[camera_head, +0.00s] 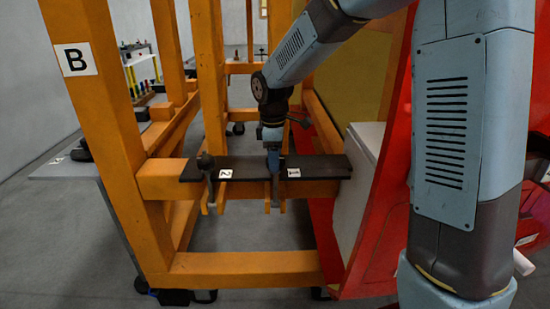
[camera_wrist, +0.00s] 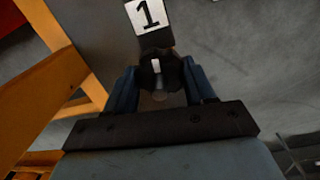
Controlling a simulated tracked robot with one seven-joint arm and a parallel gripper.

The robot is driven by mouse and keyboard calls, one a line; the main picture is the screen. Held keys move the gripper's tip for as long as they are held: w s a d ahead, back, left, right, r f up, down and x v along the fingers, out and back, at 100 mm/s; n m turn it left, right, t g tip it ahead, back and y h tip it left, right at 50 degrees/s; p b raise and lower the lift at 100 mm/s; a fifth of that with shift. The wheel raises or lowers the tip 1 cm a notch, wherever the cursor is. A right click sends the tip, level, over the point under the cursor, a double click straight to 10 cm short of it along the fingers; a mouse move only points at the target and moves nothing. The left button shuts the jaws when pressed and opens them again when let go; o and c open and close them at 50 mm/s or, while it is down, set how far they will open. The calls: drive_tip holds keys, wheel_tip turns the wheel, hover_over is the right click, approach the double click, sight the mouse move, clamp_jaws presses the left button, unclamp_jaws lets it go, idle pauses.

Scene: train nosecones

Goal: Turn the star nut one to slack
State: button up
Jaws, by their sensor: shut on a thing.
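In the wrist view, star nut one (camera_wrist: 172,70) is a dark knob seated between the two blue fingers of my gripper (camera_wrist: 160,88). The fingers are shut on it from both sides. The white label "1" (camera_wrist: 146,14) lies just beyond it. In the head view, my gripper (camera_head: 273,150) points down onto the dark plate (camera_head: 245,168), left of its label "1" (camera_head: 294,173). The nut is mostly hidden there by the gripper. A second star nut (camera_head: 205,161) with label "2" (camera_head: 226,173) stands to the left, untouched.
The dark plate lies across an orange beam of the frame marked "B" (camera_head: 76,60). An orange post (camera_head: 98,110) rises at the left. A red nosecone panel (camera_head: 385,190) and a pale box (camera_head: 358,165) are close on the right. Open floor shows below the beam.

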drive_tip(key=shift+n, duration=0.6)
drive_tip(key=o, duration=1.1)
drive_tip(key=shift+c, duration=0.2)
drive_tip(key=shift+r, duration=0.1)
wheel_tip(320, 180, up, 14)
drive_tip(key=shift+s+a+f, duration=0.25)
drive_tip(key=shift+s+a, duration=0.05)
